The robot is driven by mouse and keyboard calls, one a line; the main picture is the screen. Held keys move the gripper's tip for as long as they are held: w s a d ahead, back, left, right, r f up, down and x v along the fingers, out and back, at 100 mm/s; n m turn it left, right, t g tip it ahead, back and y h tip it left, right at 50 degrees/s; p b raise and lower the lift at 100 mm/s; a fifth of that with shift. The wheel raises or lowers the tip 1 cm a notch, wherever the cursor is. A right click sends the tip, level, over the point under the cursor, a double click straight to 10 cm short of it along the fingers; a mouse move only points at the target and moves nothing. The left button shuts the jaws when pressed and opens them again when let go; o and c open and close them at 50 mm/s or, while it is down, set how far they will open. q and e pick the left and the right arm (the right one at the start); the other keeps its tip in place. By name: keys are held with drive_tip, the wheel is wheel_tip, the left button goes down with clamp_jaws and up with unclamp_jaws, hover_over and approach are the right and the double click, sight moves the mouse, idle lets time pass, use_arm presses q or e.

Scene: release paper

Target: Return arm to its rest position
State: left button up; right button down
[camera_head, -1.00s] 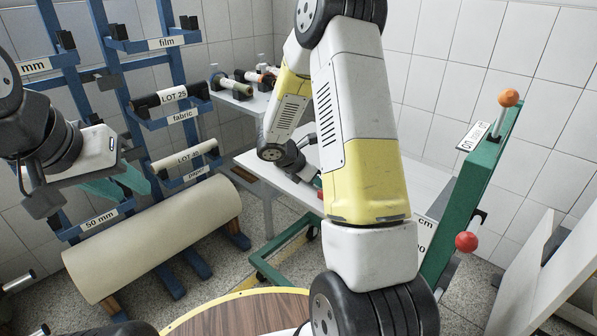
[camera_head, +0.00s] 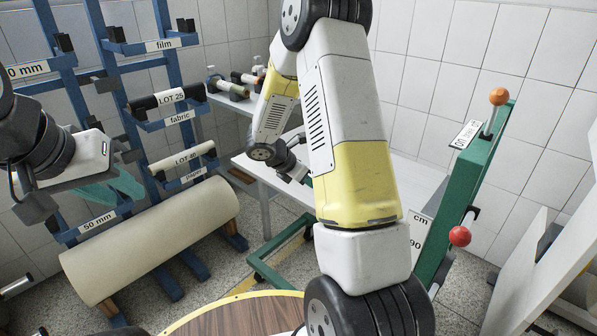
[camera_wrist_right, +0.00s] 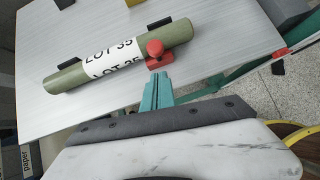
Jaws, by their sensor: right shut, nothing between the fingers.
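My right arm, white and yellow, fills the middle of the head view, and its black wrist (camera_head: 286,160) shows beyond the forearm, over a light table (camera_head: 262,172). In the right wrist view my right gripper (camera_wrist_right: 156,88) has teal fingers shut with nothing between them. A red knobbed part (camera_wrist_right: 157,56) lies just beyond the fingertips. A green roll labelled LOT 35 (camera_wrist_right: 65,80) lies on the table next to it. My left gripper (camera_head: 122,184), teal, is at the left in front of the blue rack; its jaw opening is unclear.
A blue rack (camera_head: 170,55) with labelled rolls stands at the left, with a large cream roll (camera_head: 160,238) low on it. A green post (camera_head: 470,180) with orange and red knobs stands at the right. A round wooden top (camera_head: 240,318) is at the bottom.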

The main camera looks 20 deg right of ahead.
drive_tip(key=v, duration=1)
drive_tip(key=s+a+r+m+t+y, duration=0.1)
drive_tip(key=s+a+r+m+y, duration=0.2)
drive_tip(key=s+r+m, duration=0.5)
drive_tip(key=s+a+r+m+t+y, duration=0.2)
drive_tip(key=s+r+m+y, duration=0.4)
drive_tip(key=s+r+m, duration=0.3)
drive_tip(key=s+a+m, duration=0.1)
drive_tip(key=s+m, duration=0.3)
drive_tip(key=s, duration=0.2)
drive_tip(key=shift+s+m+y, duration=0.2)
drive_tip(key=shift+m+y, duration=0.1)
